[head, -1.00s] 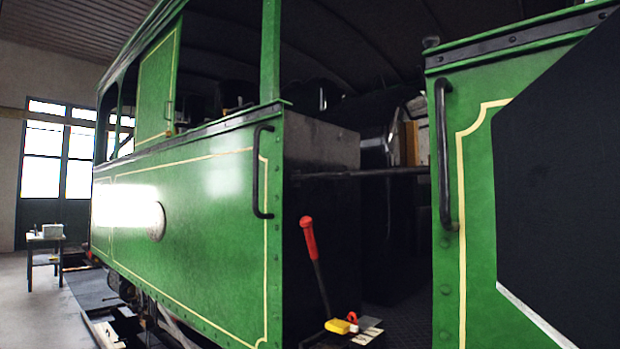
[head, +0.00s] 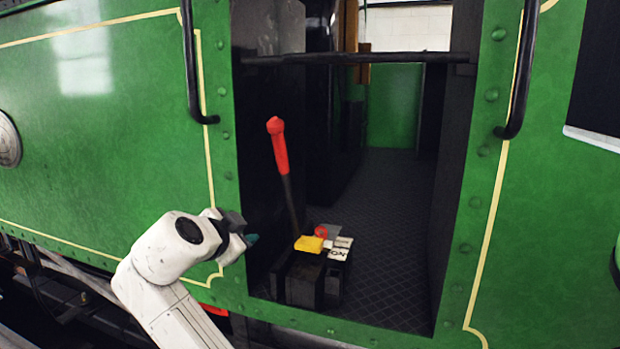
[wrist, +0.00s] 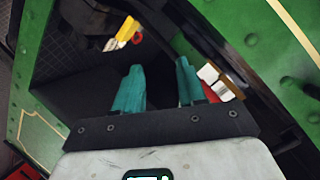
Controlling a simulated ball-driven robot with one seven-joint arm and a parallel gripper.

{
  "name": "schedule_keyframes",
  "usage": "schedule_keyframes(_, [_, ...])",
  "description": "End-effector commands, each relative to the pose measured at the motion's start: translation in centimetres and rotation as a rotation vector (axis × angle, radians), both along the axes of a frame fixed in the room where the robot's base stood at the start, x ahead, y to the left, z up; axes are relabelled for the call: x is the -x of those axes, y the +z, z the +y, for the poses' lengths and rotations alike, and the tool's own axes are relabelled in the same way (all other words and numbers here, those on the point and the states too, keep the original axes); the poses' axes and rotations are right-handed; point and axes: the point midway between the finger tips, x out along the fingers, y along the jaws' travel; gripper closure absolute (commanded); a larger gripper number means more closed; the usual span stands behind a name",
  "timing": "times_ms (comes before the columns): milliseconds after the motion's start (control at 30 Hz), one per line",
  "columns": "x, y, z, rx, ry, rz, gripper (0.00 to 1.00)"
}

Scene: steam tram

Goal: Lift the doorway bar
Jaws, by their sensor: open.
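The doorway bar (head: 355,58) is a thin dark rod. It lies level across the upper part of the tram's open doorway, between the two green door edges. My gripper (head: 251,239) is at the lower left of the doorway, well below the bar and apart from it. In the wrist view its two teal fingers (wrist: 158,70) stand apart with nothing between them. I cannot clearly make out the bar in the wrist view.
A red-handled lever (head: 280,150) rises inside the doorway, right of my gripper. A yellow item (head: 309,244) and small cards lie on a dark box (head: 303,283) at its foot. Black handrails (head: 190,75) (head: 522,75) flank the opening. The patterned floor (head: 390,230) inside is clear.

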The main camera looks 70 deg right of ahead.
Motion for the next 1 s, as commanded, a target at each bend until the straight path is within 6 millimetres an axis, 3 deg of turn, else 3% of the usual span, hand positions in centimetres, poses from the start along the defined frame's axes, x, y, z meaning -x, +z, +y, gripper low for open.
schedule_keyframes(33, [0.0,4.9,-1.2,0.064,-0.085,-0.112,0.60])
schedule_keyframes(200, [2.0,18.1,-3.0,0.286,-0.327,-0.477,0.60])
schedule_keyframes(300, [3.6,24.2,-3.1,0.406,-0.422,-0.654,0.60])
schedule_keyframes(400, [5.0,28.4,-2.8,0.501,-0.482,-0.786,0.60])
schedule_keyframes(500, [5.9,30.9,-2.5,0.560,-0.515,-0.864,0.60])
schedule_keyframes(667, [6.6,32.3,-2.9,0.592,-0.531,-0.908,0.60])
schedule_keyframes(1000, [8.4,33.3,-8.1,0.590,-0.532,-0.905,0.60])
